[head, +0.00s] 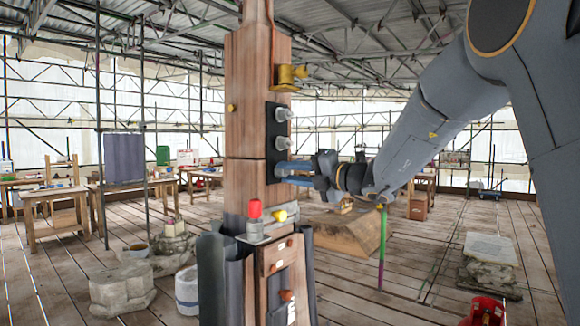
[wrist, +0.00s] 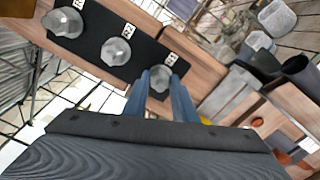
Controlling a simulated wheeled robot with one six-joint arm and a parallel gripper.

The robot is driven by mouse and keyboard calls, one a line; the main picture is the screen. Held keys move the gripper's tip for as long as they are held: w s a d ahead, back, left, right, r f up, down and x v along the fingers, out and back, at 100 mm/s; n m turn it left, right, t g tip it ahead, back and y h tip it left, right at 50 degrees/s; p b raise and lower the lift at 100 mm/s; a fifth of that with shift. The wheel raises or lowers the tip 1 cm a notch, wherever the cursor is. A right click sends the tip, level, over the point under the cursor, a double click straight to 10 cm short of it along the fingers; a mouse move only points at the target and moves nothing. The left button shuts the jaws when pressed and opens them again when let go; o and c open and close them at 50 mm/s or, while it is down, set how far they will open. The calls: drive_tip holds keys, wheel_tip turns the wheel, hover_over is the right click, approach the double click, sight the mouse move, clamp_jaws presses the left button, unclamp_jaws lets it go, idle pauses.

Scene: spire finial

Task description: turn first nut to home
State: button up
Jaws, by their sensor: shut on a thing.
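A black plate (head: 270,140) is fixed to the side of an upright wooden post (head: 247,115) and carries a column of three silver nuts. The top nut (head: 284,114) and the middle nut (head: 283,143) stand free. In the wrist view the plate (wrist: 85,50) runs diagonally, with a small white label beside each nut; I cannot read the labels for certain. My gripper (wrist: 161,78) has its blue fingers on either side of the lowest nut (wrist: 159,80), shut on it.
A brass fitting (head: 290,76) sticks out above the plate. A red-capped item (head: 254,210) sits on a ledge below, near dark tubes (head: 212,275). Stone blocks (head: 122,287) and a red bucket (head: 484,311) stand on the plank floor.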

drive_tip(key=shift+f+m, duration=0.1)
drive_tip(key=shift+m, duration=0.2)
drive_tip(key=o, duration=1)
drive_tip(key=shift+o, duration=0.2)
drive_tip(key=b+v, duration=0.3)
drive_tip(key=v, duration=0.4)
drive_tip(key=shift+s+d, duration=0.25)
drive_tip(key=shift+d, duration=0.05)
